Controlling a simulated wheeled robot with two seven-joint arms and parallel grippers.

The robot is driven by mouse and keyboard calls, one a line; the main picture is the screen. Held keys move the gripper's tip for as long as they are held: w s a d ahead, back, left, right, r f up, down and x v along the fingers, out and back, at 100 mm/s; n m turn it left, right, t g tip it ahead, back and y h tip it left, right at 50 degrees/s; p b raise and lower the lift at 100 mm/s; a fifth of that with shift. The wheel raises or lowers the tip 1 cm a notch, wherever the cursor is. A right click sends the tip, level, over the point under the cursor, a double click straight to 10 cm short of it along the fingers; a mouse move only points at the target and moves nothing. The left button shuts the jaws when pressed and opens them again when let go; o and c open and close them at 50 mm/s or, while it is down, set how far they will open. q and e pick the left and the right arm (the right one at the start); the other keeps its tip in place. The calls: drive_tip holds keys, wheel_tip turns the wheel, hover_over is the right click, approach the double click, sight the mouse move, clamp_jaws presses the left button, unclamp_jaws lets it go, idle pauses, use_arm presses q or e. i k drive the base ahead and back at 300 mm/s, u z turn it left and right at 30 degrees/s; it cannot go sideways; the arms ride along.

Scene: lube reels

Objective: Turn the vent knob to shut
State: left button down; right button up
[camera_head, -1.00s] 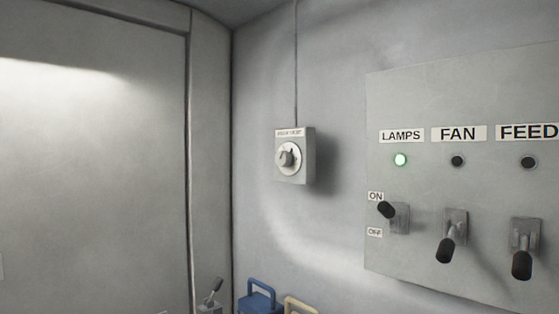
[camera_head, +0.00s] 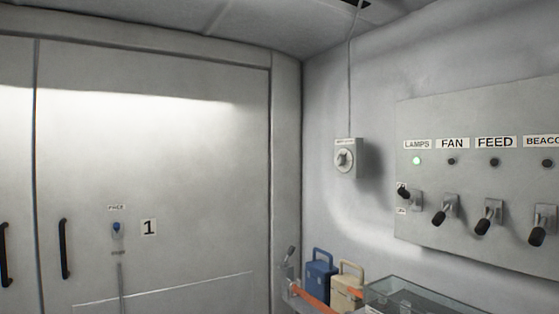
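A small grey box with a round knob (camera_head: 344,159) is mounted on the right-hand wall near the corner. A thin conduit runs up from it to the ceiling. Its label is too small to read, so I cannot tell whether it is the vent knob, nor its setting. On the door to the left, a small device with a blue part (camera_head: 116,229) sits under a small label. Neither of my grippers is in view.
A switch panel (camera_head: 420,230) on the right wall has levers labelled LAMPS, FAN, FEED and a cut-off BEACO; the LAMPS light is green. A blue can (camera_head: 319,276) and a cream can (camera_head: 347,288) stand below, beside a glass-topped case (camera_head: 400,292).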

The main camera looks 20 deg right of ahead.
sight(340, 160)
drive_tip(key=u, duration=0.75)
drive_tip(key=i, duration=2.75)
drive_tip(key=z, duration=1)
